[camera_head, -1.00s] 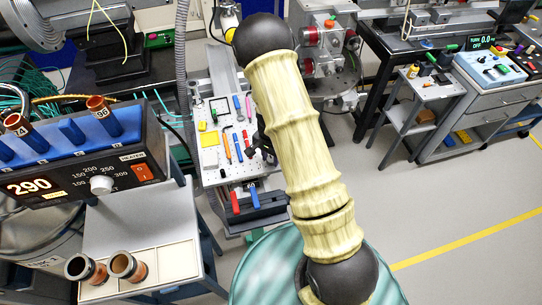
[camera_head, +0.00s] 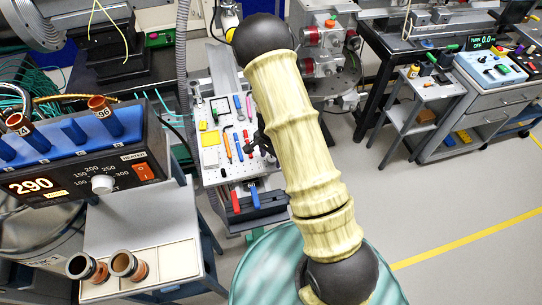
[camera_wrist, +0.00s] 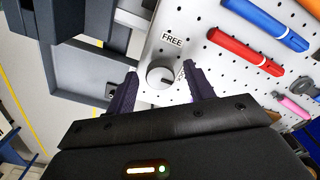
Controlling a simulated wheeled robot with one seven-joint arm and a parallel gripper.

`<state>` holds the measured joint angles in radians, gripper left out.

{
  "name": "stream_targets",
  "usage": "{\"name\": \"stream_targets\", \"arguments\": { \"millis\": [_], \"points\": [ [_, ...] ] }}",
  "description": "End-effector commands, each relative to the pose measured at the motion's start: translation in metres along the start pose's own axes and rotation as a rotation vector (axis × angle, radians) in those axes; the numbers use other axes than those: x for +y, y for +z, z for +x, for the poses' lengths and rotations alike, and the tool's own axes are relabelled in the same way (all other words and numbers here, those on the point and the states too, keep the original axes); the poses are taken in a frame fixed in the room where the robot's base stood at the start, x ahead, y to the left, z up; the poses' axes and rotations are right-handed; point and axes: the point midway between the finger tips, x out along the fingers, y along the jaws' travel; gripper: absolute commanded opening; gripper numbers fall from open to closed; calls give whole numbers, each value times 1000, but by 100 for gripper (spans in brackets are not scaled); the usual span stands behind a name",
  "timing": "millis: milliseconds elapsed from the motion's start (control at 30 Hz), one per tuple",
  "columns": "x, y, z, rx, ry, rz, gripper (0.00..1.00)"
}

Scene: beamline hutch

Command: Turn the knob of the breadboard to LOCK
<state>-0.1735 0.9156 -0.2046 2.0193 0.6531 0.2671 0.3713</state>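The breadboard (camera_wrist: 215,75) is a white perforated plate that fills the middle and right of the wrist view; it also shows left of my arm in the head view (camera_head: 210,165). The knob (camera_wrist: 160,72) is a round, pale metal knob with a dark mark near its lower right. A label reading FREE (camera_wrist: 172,40) sits beyond it. No LOCK label can be made out. My gripper (camera_wrist: 158,88) is open, its dark ribbed fingers on either side of the knob, with small gaps apparent. The knob cannot be made out in the head view.
Red (camera_wrist: 245,52) and blue (camera_wrist: 265,22) tools lie on the breadboard, right of my gripper. A heater block (camera_head: 75,150) reading 290 stands at left, above a grey cart with two copper-coloured cups (camera_head: 128,266). Open floor (camera_head: 450,200) lies at right.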

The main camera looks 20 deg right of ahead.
Motion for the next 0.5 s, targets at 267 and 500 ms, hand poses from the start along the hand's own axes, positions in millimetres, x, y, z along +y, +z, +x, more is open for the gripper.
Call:
{"name": "stream_targets", "arguments": {
  "millis": [267, 500],
  "points": [
    [0, 0, -6, 0, 0, -1, 53],
    [-1, 0, -39, 2, -3, -2, 53]
  ]
}}
